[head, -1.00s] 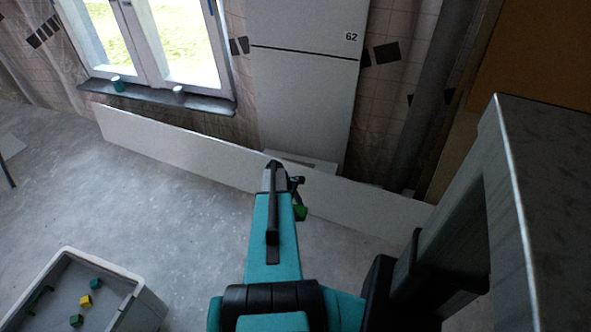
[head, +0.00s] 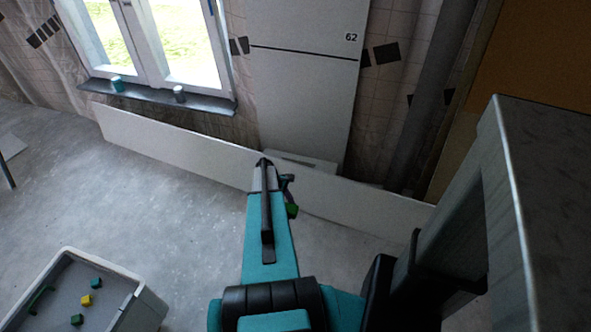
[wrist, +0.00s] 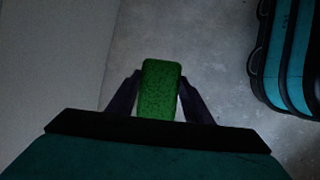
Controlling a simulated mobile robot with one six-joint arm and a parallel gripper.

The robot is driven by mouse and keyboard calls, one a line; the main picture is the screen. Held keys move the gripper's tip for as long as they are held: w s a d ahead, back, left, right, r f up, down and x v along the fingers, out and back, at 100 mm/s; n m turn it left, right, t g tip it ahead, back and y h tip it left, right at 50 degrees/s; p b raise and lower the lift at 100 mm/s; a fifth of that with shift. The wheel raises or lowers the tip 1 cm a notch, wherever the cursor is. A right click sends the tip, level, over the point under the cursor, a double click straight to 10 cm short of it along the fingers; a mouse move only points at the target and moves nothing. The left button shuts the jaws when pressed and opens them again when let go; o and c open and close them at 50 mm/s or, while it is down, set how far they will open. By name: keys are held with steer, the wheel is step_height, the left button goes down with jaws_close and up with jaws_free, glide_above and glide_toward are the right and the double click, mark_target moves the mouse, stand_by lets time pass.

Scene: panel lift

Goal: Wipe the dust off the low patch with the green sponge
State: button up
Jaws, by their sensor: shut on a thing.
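The green sponge (wrist: 160,90) is held between the two dark fingers of my gripper (wrist: 159,100) in the wrist view. In the head view a small part of the sponge (head: 292,211) shows just right of my teal arm, and the rest of it is hidden. My gripper (head: 288,188) is mostly hidden behind the arm there, in front of the long low white panel (head: 170,137). A pale panel surface (wrist: 50,70) fills the left of the wrist view. I cannot make out the dust patch, and I cannot tell whether the sponge touches the panel.
A grey bin (head: 135,283) at the lower left holds several small green and yellow blocks. A window sill (head: 150,94) carries a teal cup (head: 117,84) and a grey cup (head: 179,93). A tall white panel marked 62 (head: 305,90) stands behind.

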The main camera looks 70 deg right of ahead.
steer(key=shift+w+a+f+p, duration=0.1)
steer(key=shift+w+p, duration=0.05)
steer(key=shift+w, duration=1.15)
steer(key=shift+w+a+p, duration=0.1)
steer(key=shift+w+p, duration=0.05)
steer(key=shift+w, duration=1.15)
steer(key=shift+r+p, duration=1.7)
steer(key=shift+r, duration=1.8)
